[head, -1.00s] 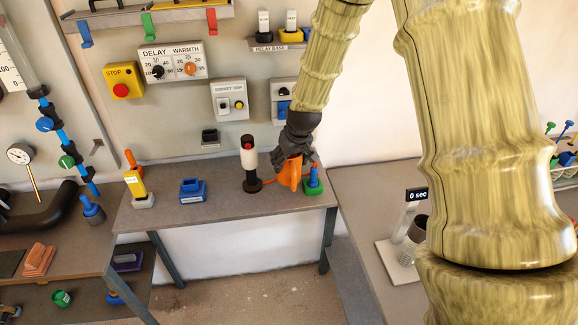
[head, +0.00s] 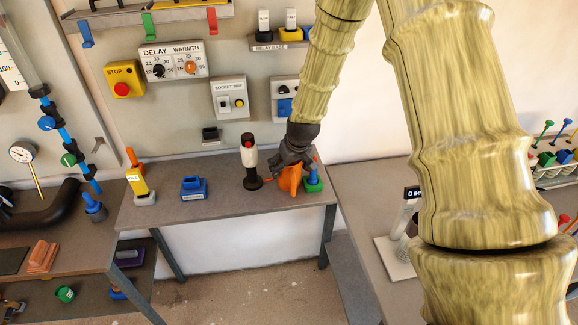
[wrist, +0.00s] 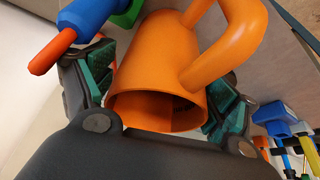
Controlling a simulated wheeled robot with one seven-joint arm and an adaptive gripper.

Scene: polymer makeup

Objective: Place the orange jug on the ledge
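The orange jug (head: 290,181) is at the right part of the grey workbench, between a black-and-white post and a green-based blue piece. My gripper (head: 291,161) reaches down over it and covers part of it. In the wrist view the jug (wrist: 160,60) lies between the two green finger pads, its open mouth towards the camera and its handle to the upper right. The pads of my gripper (wrist: 160,95) appear to press on both sides. Whether the jug's base touches the bench is unclear. A wall ledge (head: 160,15) with coloured hooks runs along the top left.
The black-and-white post (head: 249,165) stands just left of the jug, and the green-based blue piece (head: 313,181) just right. A blue block (head: 193,188) and a yellow piece (head: 139,186) stand further left. A small relay shelf (head: 280,46) is on the wall above. The bench's front middle is clear.

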